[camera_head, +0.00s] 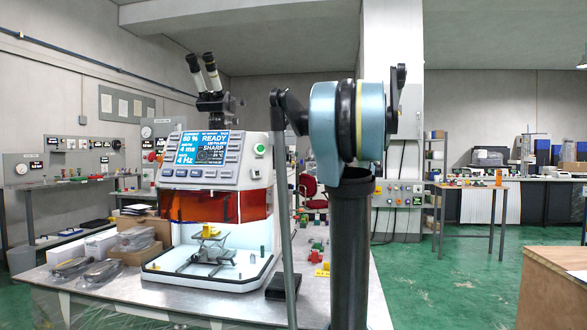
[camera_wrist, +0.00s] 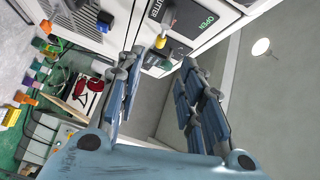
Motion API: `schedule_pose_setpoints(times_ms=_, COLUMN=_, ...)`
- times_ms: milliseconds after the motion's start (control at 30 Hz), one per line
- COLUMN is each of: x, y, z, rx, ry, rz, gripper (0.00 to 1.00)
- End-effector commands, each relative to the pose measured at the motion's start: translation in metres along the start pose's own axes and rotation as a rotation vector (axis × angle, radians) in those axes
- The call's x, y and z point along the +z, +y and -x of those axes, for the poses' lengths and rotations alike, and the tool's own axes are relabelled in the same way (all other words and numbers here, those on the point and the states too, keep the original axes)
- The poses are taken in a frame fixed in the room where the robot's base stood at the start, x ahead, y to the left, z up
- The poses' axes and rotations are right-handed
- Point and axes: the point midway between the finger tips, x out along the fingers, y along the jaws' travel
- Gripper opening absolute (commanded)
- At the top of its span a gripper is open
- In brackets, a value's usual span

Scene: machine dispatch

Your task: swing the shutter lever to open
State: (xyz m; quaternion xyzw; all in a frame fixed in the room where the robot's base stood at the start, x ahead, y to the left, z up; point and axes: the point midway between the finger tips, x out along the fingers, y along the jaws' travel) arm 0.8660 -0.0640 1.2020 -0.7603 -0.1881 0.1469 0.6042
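In the wrist view, the machine's label panel (camera_wrist: 192,20) shows at the top, with part of a word that looks like "SHUTTER" and a sign reading "OPEN". A small grey lever-like part (camera_wrist: 168,16) sits beside the lettering, with a yellow piece (camera_wrist: 160,42) just below it in the picture. I cannot tell exactly which way the lever points. My gripper (camera_wrist: 160,68) is open, its two blue fingers apart with nothing visibly held between them. The fingertips appear just short of the panel. In the head view my arm hides the gripper, and I cannot make out the lever.
The machine (camera_head: 215,160), with a "READY" screen, eyepieces and an orange shield, stands on a bench (camera_head: 130,295). A cardboard box (camera_head: 145,235) and bagged items lie left of it. Green floor (camera_head: 430,275) is open to the right; a wooden cabinet (camera_head: 555,270) stands there.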

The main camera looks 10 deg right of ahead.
Motion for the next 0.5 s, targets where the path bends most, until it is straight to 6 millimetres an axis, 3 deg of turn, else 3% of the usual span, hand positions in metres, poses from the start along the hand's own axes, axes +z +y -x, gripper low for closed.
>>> schedule_pose_setpoints(times_ms=500, x=0.001, y=0.000, z=-0.092, rx=0.000, ry=-0.004, rz=0.001, gripper=0.35)
